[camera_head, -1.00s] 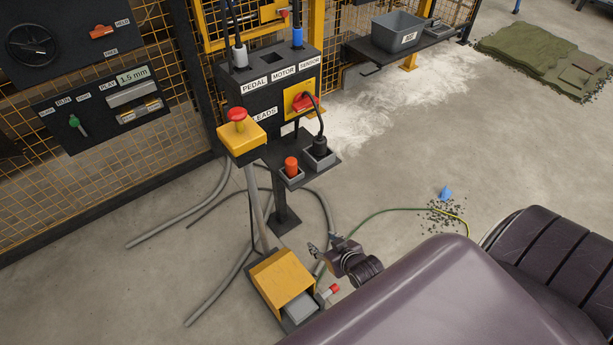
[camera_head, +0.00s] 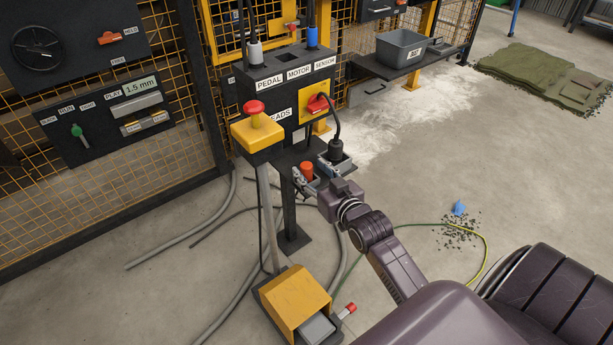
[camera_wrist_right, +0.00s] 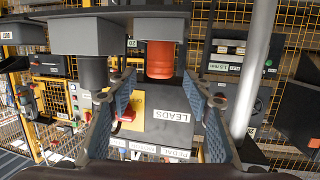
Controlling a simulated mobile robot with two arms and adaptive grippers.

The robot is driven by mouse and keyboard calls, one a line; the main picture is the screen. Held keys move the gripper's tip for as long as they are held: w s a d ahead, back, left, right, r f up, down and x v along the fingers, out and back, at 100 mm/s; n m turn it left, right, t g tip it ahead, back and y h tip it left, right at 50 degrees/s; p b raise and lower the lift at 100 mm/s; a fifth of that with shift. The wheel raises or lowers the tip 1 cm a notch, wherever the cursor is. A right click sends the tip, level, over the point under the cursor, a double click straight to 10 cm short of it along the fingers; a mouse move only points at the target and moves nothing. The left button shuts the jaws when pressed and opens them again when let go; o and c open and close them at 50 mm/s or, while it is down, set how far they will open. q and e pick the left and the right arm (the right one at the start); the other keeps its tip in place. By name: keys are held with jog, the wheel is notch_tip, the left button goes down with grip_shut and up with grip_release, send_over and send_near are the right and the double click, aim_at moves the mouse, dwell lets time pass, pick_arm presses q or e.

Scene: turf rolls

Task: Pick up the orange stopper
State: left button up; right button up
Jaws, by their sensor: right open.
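The orange stopper (camera_head: 307,169) stands upright in a small holder on the dark shelf of the control post, beside the black plug (camera_head: 336,150). My right gripper (camera_head: 315,178) is open at the stopper, with one finger toward each side of it. In the right wrist view, the orange stopper (camera_wrist_right: 160,58) shows upside down between the two blue-padded fingertips of the right gripper (camera_wrist_right: 159,80). Gaps show beside the stopper there, and I cannot tell whether the fingers reach its depth. My left gripper is not in view.
The black plug also shows in the right wrist view (camera_wrist_right: 94,70), close to one finger. A yellow box with a red button (camera_head: 257,132) stands just left of the shelf. A yellow pedal housing (camera_head: 292,300) and hoses lie on the floor below. Open floor lies to the right.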

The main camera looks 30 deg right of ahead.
aim_at(309, 168)
jog(key=shift+b+x, duration=0.35)
jog(key=shift+x, duration=1.35)
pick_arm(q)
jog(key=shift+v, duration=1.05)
pick_arm(e)
jog(key=c, duration=1.1)
